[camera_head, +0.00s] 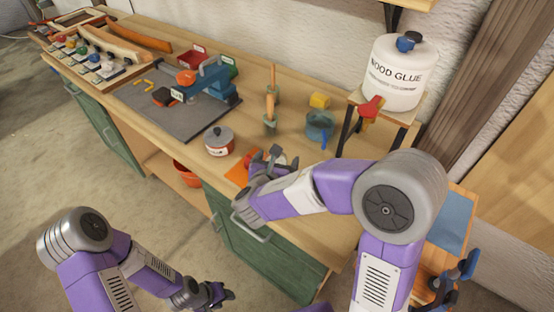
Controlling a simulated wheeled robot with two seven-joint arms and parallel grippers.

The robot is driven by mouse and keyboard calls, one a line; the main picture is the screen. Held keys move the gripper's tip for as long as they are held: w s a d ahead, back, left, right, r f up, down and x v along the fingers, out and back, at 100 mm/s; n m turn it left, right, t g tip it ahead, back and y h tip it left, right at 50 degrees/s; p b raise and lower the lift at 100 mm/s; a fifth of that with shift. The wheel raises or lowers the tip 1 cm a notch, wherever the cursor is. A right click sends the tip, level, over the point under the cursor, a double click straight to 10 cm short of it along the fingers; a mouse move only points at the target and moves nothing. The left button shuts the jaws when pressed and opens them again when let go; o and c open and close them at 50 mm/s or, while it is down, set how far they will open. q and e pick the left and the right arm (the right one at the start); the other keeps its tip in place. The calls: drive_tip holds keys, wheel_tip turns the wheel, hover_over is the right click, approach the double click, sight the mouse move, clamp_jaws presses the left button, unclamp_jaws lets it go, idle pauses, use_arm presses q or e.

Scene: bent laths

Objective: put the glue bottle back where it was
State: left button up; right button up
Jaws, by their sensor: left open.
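A large white container labelled WOOD GLUE (398,75) stands upright on a raised wooden stand at the upper right. It has a blue-black cap and a red tap. My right gripper (262,163) is over the front part of the bench, beside a small red thing (248,158). A pale round shape shows just behind its fingers; I cannot tell whether it is a bottle or is held. My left gripper (219,294) is open and empty, low in front of the green cabinet, away from the bench top.
A labelled pot (219,141), a blue-grey cup (320,126), a yellow block (320,100) and an upright clamp-like tool (270,103) stand nearby. A blue vise (213,82) sits on the grey board (183,121).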

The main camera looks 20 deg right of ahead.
drive_tip(key=p+v, duration=0.2)
drive_tip(key=v, duration=1)
